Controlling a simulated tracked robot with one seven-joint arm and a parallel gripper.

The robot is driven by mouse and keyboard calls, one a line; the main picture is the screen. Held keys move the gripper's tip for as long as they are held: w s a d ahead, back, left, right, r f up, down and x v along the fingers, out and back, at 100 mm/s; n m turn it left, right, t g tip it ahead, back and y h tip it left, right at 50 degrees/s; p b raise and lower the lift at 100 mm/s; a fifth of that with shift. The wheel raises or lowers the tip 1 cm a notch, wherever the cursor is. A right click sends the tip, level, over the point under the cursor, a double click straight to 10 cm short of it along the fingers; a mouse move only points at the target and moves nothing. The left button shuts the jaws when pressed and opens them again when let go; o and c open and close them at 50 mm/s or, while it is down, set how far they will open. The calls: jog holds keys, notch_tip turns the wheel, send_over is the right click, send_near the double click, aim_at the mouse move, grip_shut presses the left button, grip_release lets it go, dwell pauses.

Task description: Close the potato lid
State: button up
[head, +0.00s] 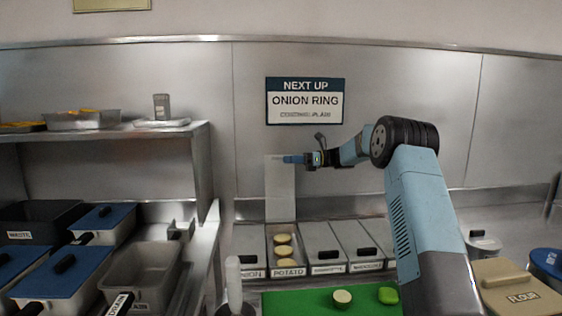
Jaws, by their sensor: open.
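The potato bin (289,273) stands in the row of labelled bins on the back counter. It is open, and two round yellowish potato pieces (283,245) show inside. Its grey lid (281,200) stands upright at the back of the bin, against the steel wall. My gripper (291,159) is open and reaches in from the right, at the height of the lid's top edge. The fingertips overlap the lid's upper right part in the picture; I cannot tell whether they touch it.
Beside it, the onion bin (249,272) and two bins to the right have lids down. A green board (308,304) in front holds a pale round piece (342,298) and a green item (388,295). A steel shelf (100,133) stands left, and a flour container (518,290) stands right.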

aim_at(281, 159)
jog(key=shift+a, duration=1.75)
jog(key=shift+r, duration=0.15)
grip_shut()
